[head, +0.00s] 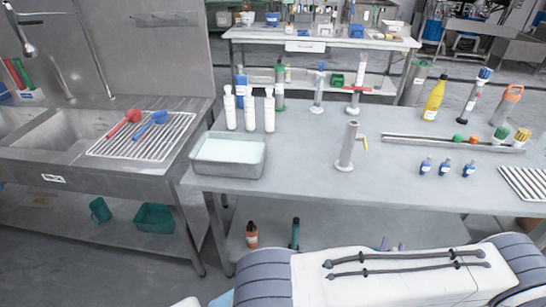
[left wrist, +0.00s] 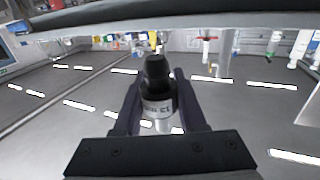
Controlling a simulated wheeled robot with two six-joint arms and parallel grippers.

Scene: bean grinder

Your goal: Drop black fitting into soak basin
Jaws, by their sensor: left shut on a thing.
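In the left wrist view my left gripper (left wrist: 157,97) has its two dark fingers closed on the sides of the black fitting (left wrist: 157,70). The fitting has a rounded black top and a pale label band with print, and its lower end is partly hidden. I cannot make out the gripper or the fitting clearly in the head view. The soak basin (head: 226,171), a grey rectangular tub with pale greenish liquid, stands at the left end of the grey table in the head view. My right gripper is not in view.
White pump bottles (head: 249,108) stand behind the basin. A metal cylinder with a side tap (head: 348,146) stands mid-table. Small blue bottles (head: 446,167) and a rack (head: 525,183) are at right. A sink counter (head: 110,180) lies left. The table's front middle is clear.

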